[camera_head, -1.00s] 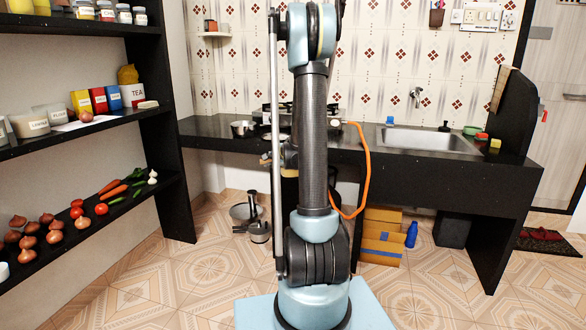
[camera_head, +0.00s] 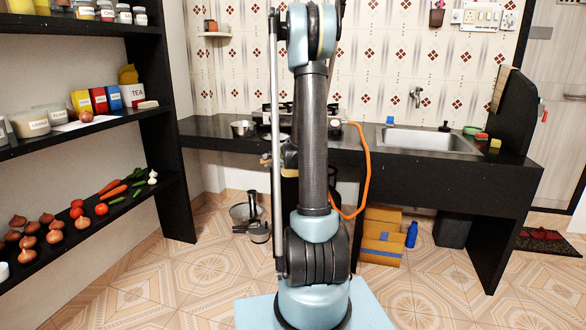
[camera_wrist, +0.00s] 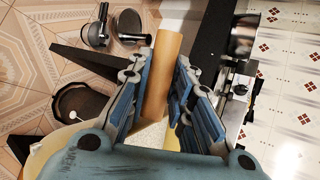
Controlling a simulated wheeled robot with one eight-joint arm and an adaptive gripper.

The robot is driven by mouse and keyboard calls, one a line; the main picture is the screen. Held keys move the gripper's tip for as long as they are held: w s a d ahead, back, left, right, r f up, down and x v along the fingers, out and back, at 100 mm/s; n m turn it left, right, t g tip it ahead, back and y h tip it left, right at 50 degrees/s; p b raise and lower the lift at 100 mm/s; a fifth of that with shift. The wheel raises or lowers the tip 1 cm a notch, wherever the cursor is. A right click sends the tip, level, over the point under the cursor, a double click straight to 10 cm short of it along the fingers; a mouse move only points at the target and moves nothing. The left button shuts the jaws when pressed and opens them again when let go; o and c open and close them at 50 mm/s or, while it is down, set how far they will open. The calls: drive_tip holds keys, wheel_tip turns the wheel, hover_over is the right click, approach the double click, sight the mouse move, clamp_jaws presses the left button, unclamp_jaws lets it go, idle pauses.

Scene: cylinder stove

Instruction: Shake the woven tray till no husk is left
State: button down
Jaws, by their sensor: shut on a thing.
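In the wrist view my gripper (camera_wrist: 162,64) has its blue-and-black fingers closed around a tan, smooth-looking curved piece (camera_wrist: 167,44). I take this to be the edge of the woven tray, seen nearly edge-on; no weave can be made out. A pale yellow surface shows below it between the fingers. The tray's inner face is turned out of view, so I cannot tell whether husk lies on it. In the head view my upright arm hides the gripper and most of the tray.
The black counter (camera_head: 430,172) holds a stove behind my arm, a steel pot (camera_head: 243,129) and a sink (camera_head: 430,140). An orange hose (camera_head: 366,170) hangs beside my arm. Pans (camera_head: 245,212) and cardboard boxes (camera_head: 382,240) stand on the floor. Shelves (camera_head: 100,130) line the left; open floor lies between.

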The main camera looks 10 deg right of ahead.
drive_tip(key=shift+s+a, duration=0.3)
drive_tip(key=shift+a, duration=0.5)
drive_tip(key=shift+w+d, duration=0.25)
drive_tip(key=shift+d, duration=0.55)
drive_tip(key=shift+w+d, duration=0.25)
drive_tip(key=shift+d, duration=0.55)
drive_tip(key=shift+w+d, duration=0.25)
drive_tip(key=shift+d, duration=0.55)
